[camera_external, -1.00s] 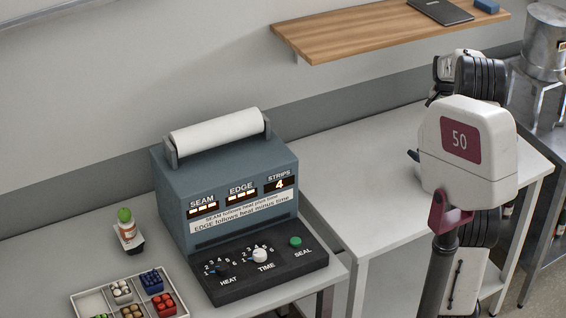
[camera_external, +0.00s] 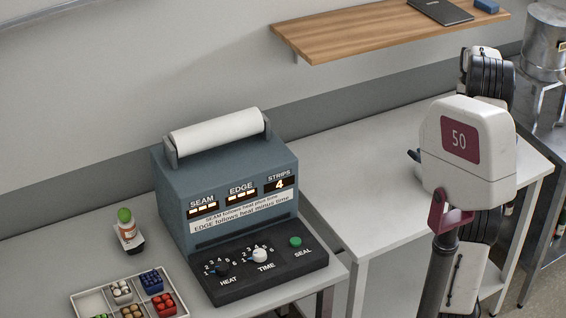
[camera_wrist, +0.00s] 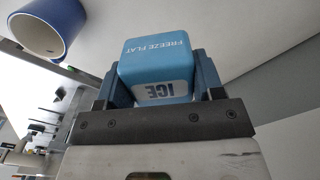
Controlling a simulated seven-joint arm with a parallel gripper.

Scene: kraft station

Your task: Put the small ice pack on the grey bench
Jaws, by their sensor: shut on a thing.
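The small ice pack (camera_wrist: 157,65) is a light blue block with "FREEZE FLAT" and "ICE" lettering, upside down in the wrist view. My gripper (camera_wrist: 160,82) is shut on it, with a dark blue finger on each side. The ice pack and my fingertips cannot be made out in the external view, where my arm covers much of the right side. A pale grey bench (camera_external: 350,155) stands against the wall, right of the sealing machine; its right part is partly behind my arm.
A sealing machine (camera_external: 230,190), a small bottle with a green cap (camera_external: 126,225) and a divided tray (camera_external: 90,303) stand on the left table. A wooden shelf (camera_external: 370,35) juts out above the bench. A blue cylinder with a white inside (camera_wrist: 45,28) shows in the wrist view.

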